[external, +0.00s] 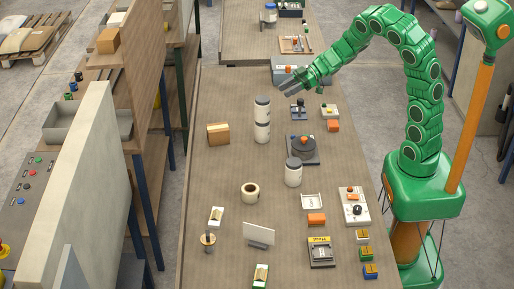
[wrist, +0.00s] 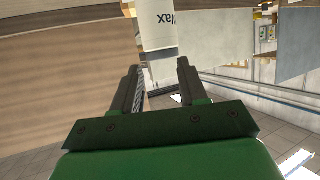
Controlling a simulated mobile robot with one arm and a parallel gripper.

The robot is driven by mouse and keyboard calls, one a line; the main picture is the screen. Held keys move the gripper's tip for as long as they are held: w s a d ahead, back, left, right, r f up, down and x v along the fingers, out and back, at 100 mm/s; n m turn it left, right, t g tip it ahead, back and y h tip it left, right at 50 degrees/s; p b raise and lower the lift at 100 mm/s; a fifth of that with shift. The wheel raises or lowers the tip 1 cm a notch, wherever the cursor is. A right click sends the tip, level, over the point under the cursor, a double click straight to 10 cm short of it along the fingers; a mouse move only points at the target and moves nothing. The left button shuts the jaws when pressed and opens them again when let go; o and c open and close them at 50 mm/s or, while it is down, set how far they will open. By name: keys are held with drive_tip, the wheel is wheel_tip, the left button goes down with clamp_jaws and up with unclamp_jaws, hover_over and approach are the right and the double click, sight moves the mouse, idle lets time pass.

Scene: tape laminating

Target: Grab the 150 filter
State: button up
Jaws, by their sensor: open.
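My gripper (external: 291,87) is open and empty above the far part of the long workbench, pointing left. In the wrist view its two fingers (wrist: 155,78) are spread apart. A white cylinder (wrist: 157,28) with dark lettering that looks like "Wax" shows beyond the fingertips, not held. In the external view two white canisters (external: 262,120) with dark lids stand stacked left of and below the gripper. Another white canister (external: 293,173) stands closer to the camera. No label reading 150 is legible, so I cannot tell which thing is the 150 filter.
The workbench (external: 215,240) holds a brown box (external: 218,133), a tape roll (external: 250,193), a dark round device (external: 302,146), a white panel (external: 258,233) and several small boxes. A blue-grey case (external: 287,70) lies close behind the gripper. The bench's left side is mostly clear.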

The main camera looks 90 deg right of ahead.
sight(208, 239)
wheel_tip(208, 239, up, 4)
drive_tip(key=w+a+r+n+g+y, duration=0.1)
drive_tip(key=w+a+n+y, duration=0.1)
drive_tip(key=w+a+n, duration=0.35)
drive_tip(key=w+a+n+g+y, duration=0.2)
drive_tip(key=w+a+n, duration=0.1)
drive_tip(key=w+n, duration=0.45)
drive_tip(key=w+a+n+g+y, duration=0.1)
drive_tip(key=w+a+n+g, duration=0.1)
drive_tip(key=w+a+n, duration=0.55)
drive_tip(key=w+a+n+g+y, duration=0.2)
drive_tip(key=w+a+n+g, duration=0.15)
drive_tip(key=a+n, duration=0.75)
drive_tip(key=w+a+n+g+y, duration=0.1)
drive_tip(key=w+a+n+g, duration=0.1)
drive_tip(key=w+a+n, duration=0.75)
drive_tip(key=s+a+n+g, duration=0.35)
drive_tip(key=a+n, duration=0.55)
drive_tip(key=a, duration=1.2)
wheel_tip(208, 239, down, 16)
drive_tip(key=shift+y, duration=0.3)
drive_tip(key=shift+w+f+x, duration=0.15)
drive_tip(key=shift+x, duration=1.65)
drive_tip(key=shift+w+f+x, duration=0.1)
drive_tip(key=shift+w+x, duration=0.1)
drive_tip(key=shift+x, duration=1.65)
